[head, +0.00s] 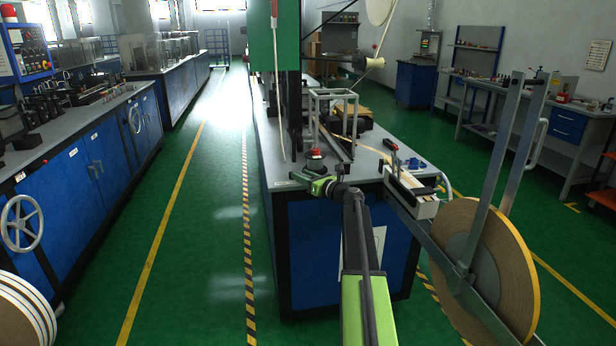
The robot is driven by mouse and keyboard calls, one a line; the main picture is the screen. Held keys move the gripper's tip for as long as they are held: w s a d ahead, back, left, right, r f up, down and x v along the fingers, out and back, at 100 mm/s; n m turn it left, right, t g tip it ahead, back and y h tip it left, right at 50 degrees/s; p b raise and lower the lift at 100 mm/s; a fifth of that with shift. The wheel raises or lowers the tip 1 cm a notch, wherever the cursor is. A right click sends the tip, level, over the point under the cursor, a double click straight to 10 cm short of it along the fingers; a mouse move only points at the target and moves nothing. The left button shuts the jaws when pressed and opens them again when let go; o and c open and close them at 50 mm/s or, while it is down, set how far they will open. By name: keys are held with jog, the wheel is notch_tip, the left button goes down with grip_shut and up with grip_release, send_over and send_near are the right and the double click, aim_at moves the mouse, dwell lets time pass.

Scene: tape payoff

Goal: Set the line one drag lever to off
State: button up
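My gripper (322,185), green and black, is at the front edge of the grey-topped blue bench. It is small in the picture, and I cannot tell whether its fingers are apart. A small lever with a red end (390,144) stands at the tape guide (412,190) on the bench's right front corner, to the right of my gripper and apart from it. No label is readable, so I cannot tell whether this is the line one drag lever or what its setting is. A large tan tape reel (487,268) hangs on a metal arm at right.
A red-topped button box (315,160) stands on the bench just behind my gripper. A wire-frame stand (333,108) is farther back. Blue cabinets with a handwheel (21,222) line the left. The green aisle floor (215,235) between them is clear.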

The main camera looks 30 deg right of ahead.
jog(key=s+d, duration=0.3)
jog(key=s, duration=1.4)
jog(key=shift+d, duration=0.1)
